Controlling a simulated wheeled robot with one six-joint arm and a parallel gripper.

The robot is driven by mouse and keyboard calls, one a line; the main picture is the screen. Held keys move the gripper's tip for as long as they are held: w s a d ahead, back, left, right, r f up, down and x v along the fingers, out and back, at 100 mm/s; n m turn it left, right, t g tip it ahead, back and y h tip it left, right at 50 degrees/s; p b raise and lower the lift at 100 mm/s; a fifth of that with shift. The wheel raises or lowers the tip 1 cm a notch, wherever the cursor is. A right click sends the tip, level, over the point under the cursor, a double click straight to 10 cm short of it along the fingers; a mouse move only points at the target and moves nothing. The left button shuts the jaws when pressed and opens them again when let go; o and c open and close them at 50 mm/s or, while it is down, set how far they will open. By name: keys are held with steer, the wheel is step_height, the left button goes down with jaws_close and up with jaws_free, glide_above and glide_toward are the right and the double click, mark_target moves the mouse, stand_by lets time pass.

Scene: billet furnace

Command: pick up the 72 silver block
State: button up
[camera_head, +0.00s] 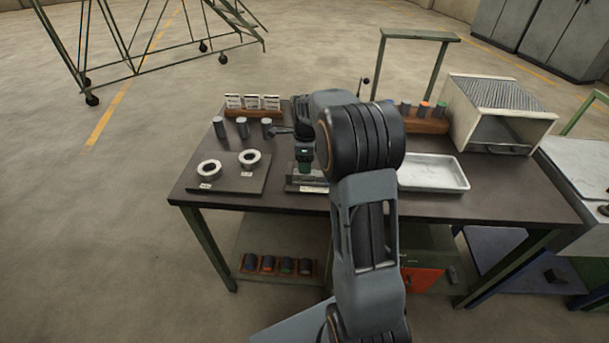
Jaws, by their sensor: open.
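Three small silver cylindrical blocks stand upright in a row on the dark workbench: a left one (219,128), a middle one (242,127) and a right one (266,127). The numbers on the cards behind them are too small to read, so I cannot tell which is the 72 silver block. My gripper (281,131) is at the right end of this row, open, pointing left close beside the right block. I cannot tell whether it touches that block. My own arm hides part of the gripper and the bench behind it.
White label cards (252,102) stand in a wooden holder behind the blocks. A dark plate with two pale rings (209,170) lies in front. A green-topped piece (305,166) is below my wrist. A pale tray (432,174) and a box furnace (499,112) are at right.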

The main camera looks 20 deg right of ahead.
steer(key=shift+a+f, duration=0.2)
steer(key=shift+f, duration=1.9)
steer(key=shift+c, duration=0.3)
jaws_close()
